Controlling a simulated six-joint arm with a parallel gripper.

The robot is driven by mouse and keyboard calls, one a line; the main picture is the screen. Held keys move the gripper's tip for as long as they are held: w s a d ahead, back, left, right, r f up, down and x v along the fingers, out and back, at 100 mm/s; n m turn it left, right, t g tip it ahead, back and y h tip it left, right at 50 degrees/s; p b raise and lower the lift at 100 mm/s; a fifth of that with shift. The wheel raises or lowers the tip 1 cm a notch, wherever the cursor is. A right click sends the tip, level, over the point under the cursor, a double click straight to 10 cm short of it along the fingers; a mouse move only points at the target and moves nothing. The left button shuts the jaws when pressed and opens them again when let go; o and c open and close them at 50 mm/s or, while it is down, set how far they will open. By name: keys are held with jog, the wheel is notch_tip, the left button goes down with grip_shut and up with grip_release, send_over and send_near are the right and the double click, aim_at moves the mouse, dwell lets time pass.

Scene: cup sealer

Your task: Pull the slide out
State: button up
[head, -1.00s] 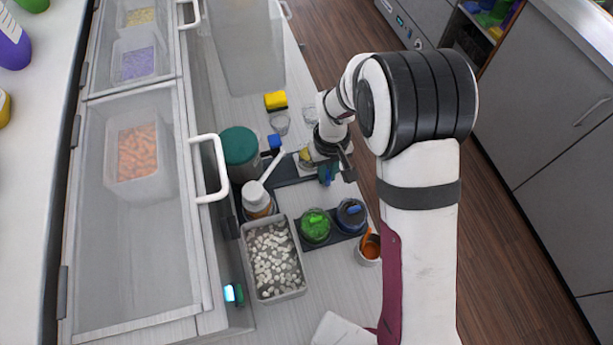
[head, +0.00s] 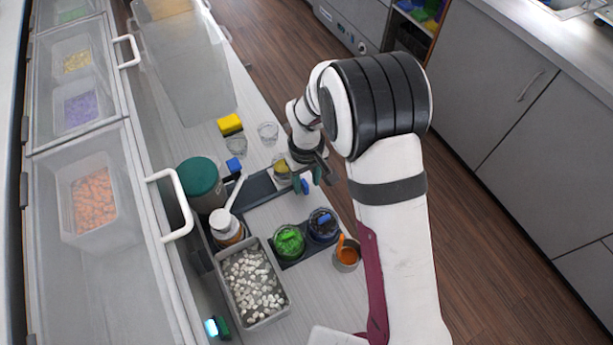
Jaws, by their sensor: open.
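My gripper (head: 313,177) is small in the head view, at the far end of my arm, low over the table's right part. Its jaws are open, with dark fingers pointing down. A small blue piece (head: 304,187) shows right beside the fingers; I cannot tell whether they touch it. Left of the gripper is a dark flat base (head: 258,188) on the table. A clear cup with yellow content (head: 281,170) stands between that base and my gripper. The slide cannot be told apart clearly here; my wrist and gripper hide part of this area.
Jars with green (head: 289,242) and blue (head: 322,224) tops and an orange-filled cup (head: 346,254) stand nearer. A tray of white pieces (head: 252,284), a pump bottle (head: 227,228) and a green-lidded container (head: 202,183) stand left. A yellow sponge (head: 230,124) and clear cups lie beyond.

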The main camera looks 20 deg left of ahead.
notch_tip(320, 180, up, 16)
jog(key=shift+f, duration=0.15)
dwell(0.3)
jog(key=s+d+r+m, duration=0.5)
jog(key=s+d+m, duration=0.15)
jog(key=d, duration=0.45)
jog(key=s+d+m+y, duration=0.1)
jog(key=s+d+m, duration=0.2)
jog(key=s, duration=0.4)
jog(key=s+d+f+m, duration=0.1)
jog(key=s+d+m, duration=0.3)
jog(key=s, duration=0.4)
jog(key=shift+s+d+f+m+y, duration=0.3)
jog(key=shift+m+y, duration=0.1)
jog(key=shift+m, duration=0.15)
